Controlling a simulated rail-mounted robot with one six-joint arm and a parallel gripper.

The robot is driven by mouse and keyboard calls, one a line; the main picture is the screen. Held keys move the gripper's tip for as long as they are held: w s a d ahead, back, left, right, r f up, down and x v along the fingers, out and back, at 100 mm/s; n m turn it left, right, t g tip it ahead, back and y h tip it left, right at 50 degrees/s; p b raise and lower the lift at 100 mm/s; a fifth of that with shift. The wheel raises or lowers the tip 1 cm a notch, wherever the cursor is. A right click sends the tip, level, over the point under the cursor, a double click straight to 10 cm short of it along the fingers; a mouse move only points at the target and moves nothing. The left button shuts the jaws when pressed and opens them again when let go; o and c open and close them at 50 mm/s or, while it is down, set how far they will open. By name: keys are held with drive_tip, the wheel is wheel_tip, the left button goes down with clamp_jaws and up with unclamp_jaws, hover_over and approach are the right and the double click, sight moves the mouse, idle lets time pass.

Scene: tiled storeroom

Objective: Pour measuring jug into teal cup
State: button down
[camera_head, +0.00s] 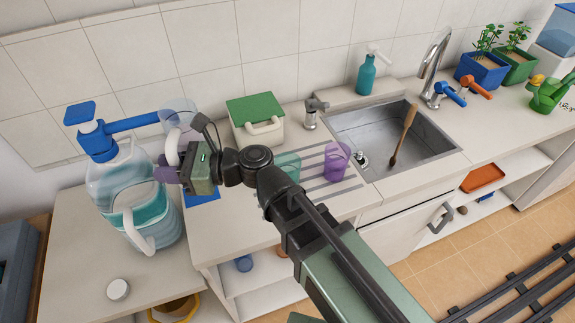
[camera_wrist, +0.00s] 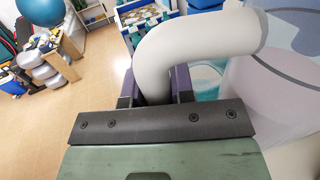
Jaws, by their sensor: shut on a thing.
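The measuring jug (camera_head: 180,114) is clear with a white handle (camera_head: 172,148). It is held up near the wall at the left in the head view, close to the end of the blue pump spout. My gripper (camera_head: 165,173) is shut on the handle. In the wrist view, the handle (camera_wrist: 200,42) curves up out of my gripper (camera_wrist: 155,88) to the clear jug body (camera_wrist: 285,100) on the right. How much the jug holds is unclear. The teal cup (camera_head: 288,166) stands on the counter behind my arm, which partly hides it.
A large water bottle (camera_head: 150,215) with a blue pump (camera_head: 98,142) stands at the left. A purple cup (camera_head: 337,163) stands on the ribbed drainboard right of the teal cup, beside the sink (camera_head: 425,165). A green-lidded box (camera_head: 256,112) is behind. A white cap (camera_head: 118,289) lies at the front left.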

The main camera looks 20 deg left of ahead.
drive_tip(key=w+m+t, duration=0.2)
drive_tip(key=t, duration=0.1)
drive_tip(key=w+a+f+m+t+b, duration=0.1)
drive_tip(key=w+m+t, duration=0.1)
drive_tip(key=t, duration=0.2)
drive_tip(key=w+f+m+t+b, duration=0.1)
drive_tip(key=w+m+t, duration=0.1)
drive_tip(key=m+t, duration=0.1)
drive_tip(key=shift+w+a+f+t, duration=0.2)
drive_tip(key=shift+w+a+t, duration=0.1)
drive_tip(key=shift+t, duration=0.2)
drive_tip(key=w+d+m+t+h, duration=0.7)
drive_tip(key=w+t, duration=0.1)
drive_tip(key=t, duration=0.1)
drive_tip(key=shift+m, duration=0.4)
drive_tip(key=shift+w, duration=0.1)
